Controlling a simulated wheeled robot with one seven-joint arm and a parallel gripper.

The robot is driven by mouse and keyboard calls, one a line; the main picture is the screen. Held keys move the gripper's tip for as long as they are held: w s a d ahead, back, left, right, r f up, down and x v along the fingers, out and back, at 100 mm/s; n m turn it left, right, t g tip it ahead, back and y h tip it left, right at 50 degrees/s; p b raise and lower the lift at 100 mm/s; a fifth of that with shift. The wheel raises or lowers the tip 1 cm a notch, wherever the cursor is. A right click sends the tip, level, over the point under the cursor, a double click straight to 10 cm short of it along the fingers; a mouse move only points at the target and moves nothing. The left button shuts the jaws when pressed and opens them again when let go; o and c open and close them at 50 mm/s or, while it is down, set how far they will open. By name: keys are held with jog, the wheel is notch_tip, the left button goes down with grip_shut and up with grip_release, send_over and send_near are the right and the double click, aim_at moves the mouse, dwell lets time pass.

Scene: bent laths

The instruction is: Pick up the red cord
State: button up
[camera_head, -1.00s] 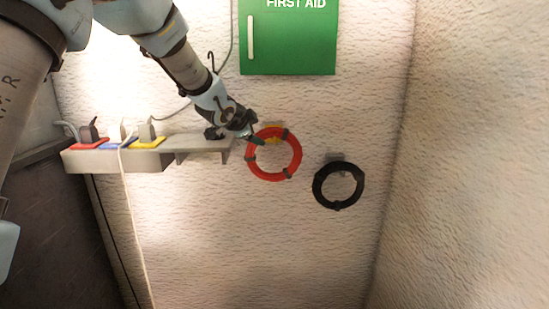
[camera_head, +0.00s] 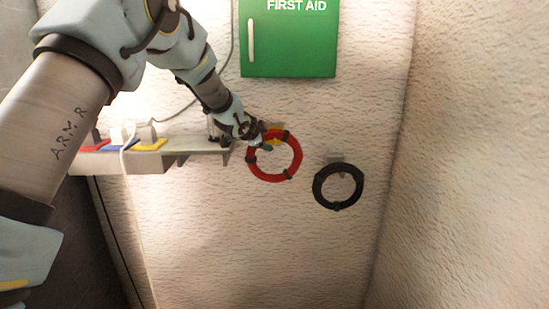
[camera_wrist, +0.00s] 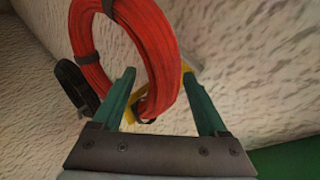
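The red cord (camera_head: 297,157) is a round coil with dark ties, hanging on the wall by a yellow hook (camera_head: 274,128). In the wrist view the coil (camera_wrist: 152,35) fills the upper middle, and part of the yellow hook (camera_wrist: 186,69) shows behind it. My gripper (camera_head: 261,139) is at the coil's upper left in the head view. In the wrist view its two green fingers (camera_wrist: 160,78) are apart, with a strand of the coil between them. I see no finger closed on it. The exact contact cannot be told.
A black coil (camera_head: 338,204) hangs to the lower right. A shelf (camera_head: 195,145) with red, blue and yellow pads is at the left, close to my gripper. A green first aid cabinet (camera_head: 288,45) is above. The wall below is clear.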

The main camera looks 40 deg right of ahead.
grip_shut()
dwell(0.4)
dwell(0.7)
jog(key=shift+r, duration=0.1)
